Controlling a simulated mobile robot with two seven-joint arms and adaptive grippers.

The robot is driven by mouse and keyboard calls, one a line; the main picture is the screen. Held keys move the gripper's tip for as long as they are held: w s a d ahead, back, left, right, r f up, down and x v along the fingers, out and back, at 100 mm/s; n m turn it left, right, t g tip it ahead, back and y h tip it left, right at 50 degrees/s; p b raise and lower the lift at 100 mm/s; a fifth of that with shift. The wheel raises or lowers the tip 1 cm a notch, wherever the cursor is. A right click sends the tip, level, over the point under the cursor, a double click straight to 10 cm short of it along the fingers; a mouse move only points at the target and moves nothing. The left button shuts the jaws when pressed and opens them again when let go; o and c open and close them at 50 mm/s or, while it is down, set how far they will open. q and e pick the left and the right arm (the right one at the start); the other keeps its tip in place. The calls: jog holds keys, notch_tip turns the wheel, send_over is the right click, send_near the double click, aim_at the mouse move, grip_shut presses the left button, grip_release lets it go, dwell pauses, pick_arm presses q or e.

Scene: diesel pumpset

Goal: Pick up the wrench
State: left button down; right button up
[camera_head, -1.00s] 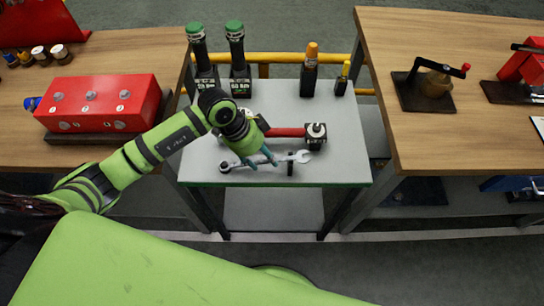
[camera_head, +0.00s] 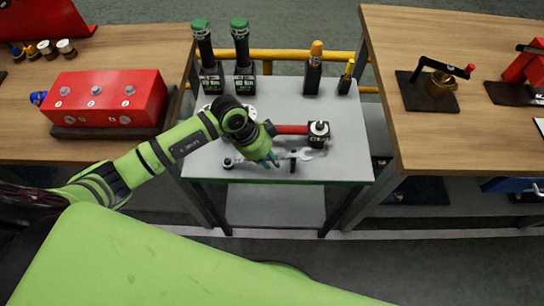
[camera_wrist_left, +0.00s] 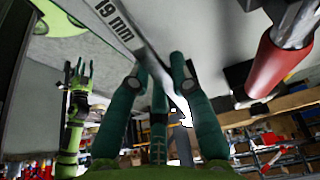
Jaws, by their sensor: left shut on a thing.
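The silver wrench (camera_head: 306,154) lies along the front of the grey-topped table, its open-jaw end to the right. In the left wrist view the wrench (camera_wrist_left: 124,28) is large and close, marked "19 mm". My left gripper (camera_head: 272,160) is shut on the middle of the wrench; its teal fingers (camera_wrist_left: 162,72) reach the shaft in the left wrist view. The fingers hide part of the wrench. I cannot tell whether it is clear of its small dark supports (camera_head: 292,163). My right gripper (camera_wrist_left: 78,76) shows small in the left wrist view, fingers apart and empty.
A red-handled tool (camera_head: 292,129) lies just behind the wrench. Two green-capped tools (camera_head: 240,52) and two orange- and yellow-topped tools (camera_head: 315,65) stand at the table's back. Wooden benches flank it; the left one (camera_head: 100,150) carries a red block (camera_head: 108,98).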

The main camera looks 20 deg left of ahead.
pick_arm(q)
jog(key=shift+r, duration=0.5)
notch_tip(320, 180, up, 3)
jog(key=shift+w+f+b, duration=0.1)
jog(key=shift+b, duration=0.4)
jog(key=s+r+b, duration=0.1)
jog(key=s+r, duration=0.6)
jog(key=s, duration=0.5)
jog(key=shift+r+b, duration=0.15)
jog(key=shift+b, duration=0.15)
jog(key=c, duration=1.7)
grip_release()
jog(key=shift+w, duration=0.1)
grip_shut()
